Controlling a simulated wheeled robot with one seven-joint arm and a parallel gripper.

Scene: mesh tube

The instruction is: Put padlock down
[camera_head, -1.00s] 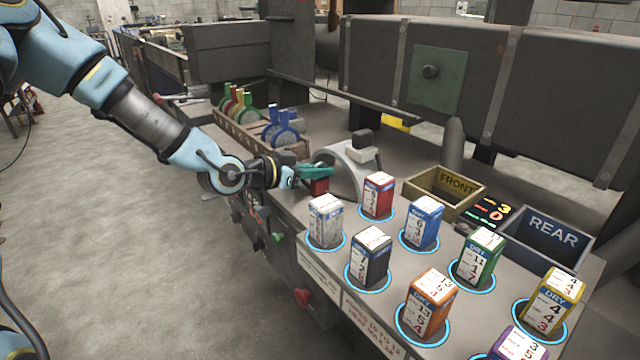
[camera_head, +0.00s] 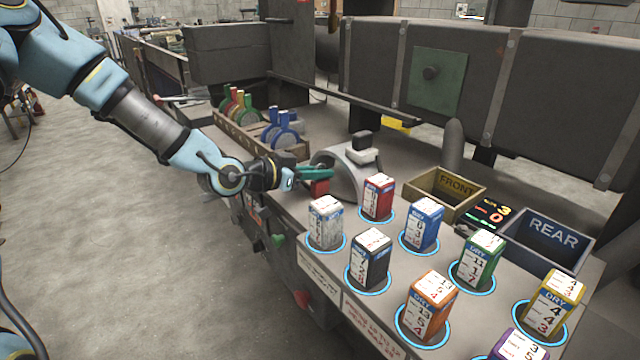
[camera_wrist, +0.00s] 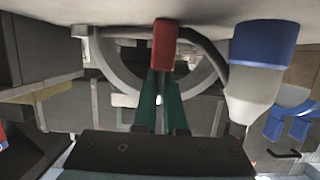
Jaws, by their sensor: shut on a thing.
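The red padlock (camera_head: 320,187) is at the tips of my gripper (camera_head: 316,173), at the left edge of the bench top. The green fingers are shut on it. In the wrist view, the padlock (camera_wrist: 166,45) shows as a red block between the fingertips (camera_wrist: 160,90), close against the bench surface. I cannot tell whether it touches the bench. Its shackle is not clearly visible in the head view.
A grey arched fixture (camera_head: 345,170) stands just behind the padlock. A wooden rack (camera_head: 250,140) with coloured tags is at the back left. Several labelled boxes, such as the white one (camera_head: 326,222), stand in front. FRONT (camera_head: 440,205) and REAR (camera_head: 540,245) bins are right.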

